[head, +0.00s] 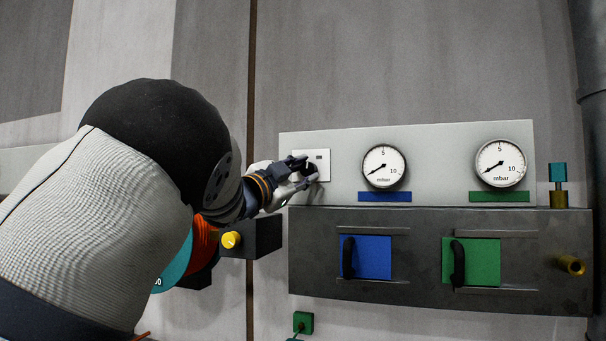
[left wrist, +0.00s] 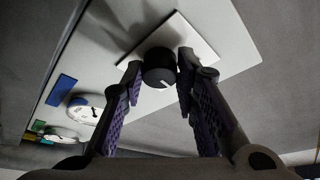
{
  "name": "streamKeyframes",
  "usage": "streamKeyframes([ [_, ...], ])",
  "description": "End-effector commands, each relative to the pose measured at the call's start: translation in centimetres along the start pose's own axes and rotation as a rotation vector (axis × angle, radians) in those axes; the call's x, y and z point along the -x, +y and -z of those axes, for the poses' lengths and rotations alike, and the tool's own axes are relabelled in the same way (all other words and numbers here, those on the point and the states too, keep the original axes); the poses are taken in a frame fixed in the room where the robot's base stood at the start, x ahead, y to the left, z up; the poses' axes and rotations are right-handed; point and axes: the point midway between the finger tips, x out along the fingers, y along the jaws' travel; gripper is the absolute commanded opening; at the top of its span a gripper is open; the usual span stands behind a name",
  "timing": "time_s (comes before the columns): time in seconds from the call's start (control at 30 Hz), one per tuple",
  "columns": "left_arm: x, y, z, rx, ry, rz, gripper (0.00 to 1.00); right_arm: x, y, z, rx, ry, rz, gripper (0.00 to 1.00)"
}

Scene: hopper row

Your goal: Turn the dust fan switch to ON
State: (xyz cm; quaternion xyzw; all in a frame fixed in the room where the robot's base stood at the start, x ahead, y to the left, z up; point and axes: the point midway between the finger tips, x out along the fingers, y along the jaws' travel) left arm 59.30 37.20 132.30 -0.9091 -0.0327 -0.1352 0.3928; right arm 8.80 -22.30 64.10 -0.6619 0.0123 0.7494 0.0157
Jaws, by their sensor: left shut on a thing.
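The dust fan switch is a black round knob (left wrist: 158,66) with a white pointer mark, on a small white plate (head: 323,172). The plate is fixed to the left end of a light grey panel (head: 440,140); it also shows in the left wrist view (left wrist: 196,38). My left gripper (head: 305,172) is at the plate, its fingers on either side of the knob and shut on it. In the left wrist view the fingers (left wrist: 160,76) flank the knob. The fingers partly hide the knob and plate in the head view. I cannot read the switch labels. My right gripper is not in view.
Right of the switch are two mbar gauges (head: 384,166) (head: 501,162) with blue and green labels. Below is a dark box with a blue slide (head: 372,257) and a green slide (head: 483,262), each with a black handle. A yellow button (head: 231,240) sits below my left wrist.

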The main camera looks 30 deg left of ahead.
Motion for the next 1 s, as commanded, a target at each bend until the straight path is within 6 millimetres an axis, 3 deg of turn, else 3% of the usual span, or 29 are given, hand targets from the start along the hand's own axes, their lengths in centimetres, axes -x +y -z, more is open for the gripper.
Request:
streamKeyframes([
  [0.5, -0.04, -0.38, 0.01, -0.364, -0.001, -0.151, 0.0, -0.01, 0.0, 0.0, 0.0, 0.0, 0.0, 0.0],
  [1.0, -0.06, -0.44, 0.05, -0.478, -0.001, -0.199, 0.0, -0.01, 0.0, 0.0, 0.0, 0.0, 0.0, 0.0],
])
